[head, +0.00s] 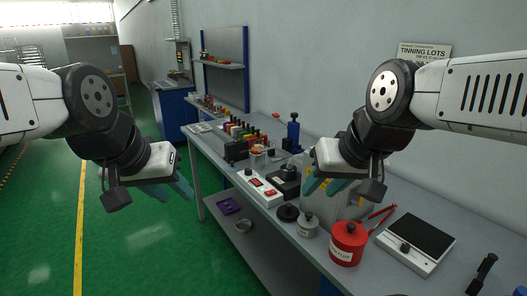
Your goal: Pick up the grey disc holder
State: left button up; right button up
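I cannot say for sure which item is the grey disc holder. A small round grey piece (243,226) lies on the lower shelf under the bench. A grey lidded pot (308,226) with a dark knob stands on the bench top, beside a flat black disc (288,212). My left gripper (183,189) hangs over the green floor, left of the bench, touching nothing; its finger gap is unclear. My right gripper (323,185) is above the bench, with its teal fingers apart and nothing seen between them. It hides part of a pale grey box-like shape behind it.
A red can (347,244), a white device with a black plate (416,243) and a red-switched power strip (262,188) stand on the bench (330,268). Bottles and colourful items crowd farther back. A purple tray (229,206) lies on the lower shelf. The floor at left is clear.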

aim_at(244, 130)
jog(key=i+j+z, duration=0.1)
jog(key=z, duration=0.65)
jog(key=i+j+z, duration=0.3)
jog(key=j+z, duration=0.25)
jog(key=j, duration=0.15)
jog(key=i+j+z, duration=0.15)
jog(key=j+z, duration=0.15)
jog(key=j, duration=0.15)
jog(key=i+j+z, duration=0.1)
jog(key=j, duration=0.75)
jog(key=i+j, duration=0.15)
jog(key=j, duration=0.7)
jog(key=i+j+z, duration=0.15)
jog(key=j, duration=0.7)
jog(key=j+z, duration=0.1)
jog(key=j, duration=0.7)
